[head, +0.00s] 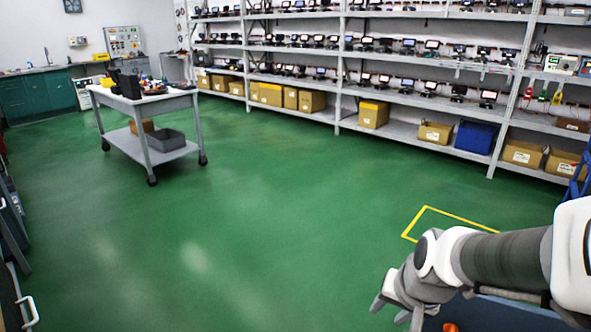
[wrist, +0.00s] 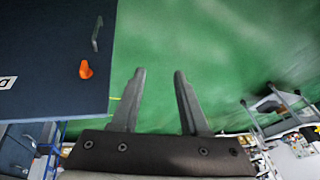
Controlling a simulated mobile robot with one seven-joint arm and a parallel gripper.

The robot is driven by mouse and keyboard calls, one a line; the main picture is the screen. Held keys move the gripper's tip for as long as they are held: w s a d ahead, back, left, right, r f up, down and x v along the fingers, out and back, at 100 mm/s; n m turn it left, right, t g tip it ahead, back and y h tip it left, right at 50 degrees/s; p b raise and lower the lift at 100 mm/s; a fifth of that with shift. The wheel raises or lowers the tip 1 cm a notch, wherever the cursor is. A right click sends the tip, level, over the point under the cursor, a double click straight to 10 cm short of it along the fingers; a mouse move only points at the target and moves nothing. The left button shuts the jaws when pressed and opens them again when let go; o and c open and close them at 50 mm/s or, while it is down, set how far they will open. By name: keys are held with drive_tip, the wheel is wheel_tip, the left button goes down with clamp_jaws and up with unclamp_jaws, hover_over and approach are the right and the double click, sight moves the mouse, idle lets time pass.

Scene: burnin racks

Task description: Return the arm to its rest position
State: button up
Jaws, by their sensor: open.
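My gripper (wrist: 157,80) shows in the wrist view with its two dark fingers spread apart and nothing between them. Behind the fingers is bare green floor. In the head view my arm reaches in from the right edge, bent, with my gripper (head: 396,312) low at the lower right. It is above the green floor, beside a dark blue surface that is partly hidden under the arm.
The dark blue surface (wrist: 45,60) at left in the wrist view carries an orange piece (wrist: 86,69) and a grey handle (wrist: 97,34). A wheeled grey cart (head: 150,100) stands at left. Long shelves (head: 400,95) line the back. The middle floor is clear.

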drive_tip(key=s+a+r+n+t, duration=0.1)
drive_tip(key=s+r+n, duration=0.1)
drive_tip(key=s+r, duration=0.35)
drive_tip(key=s+a+r+n, duration=0.2)
drive_tip(key=s+r+n, duration=0.15)
drive_tip(key=r, duration=0.25)
wheel_tip(320, 180, up, 15)
drive_tip(key=p, duration=1.4)
drive_tip(key=shift+s+d+m+h+p, duration=0.15)
drive_tip(key=shift+s+m+h+p, duration=0.15)
drive_tip(key=shift+m+p, duration=0.05)
drive_tip(key=shift+d+f, duration=0.1)
drive_tip(key=shift+f, duration=0.05)
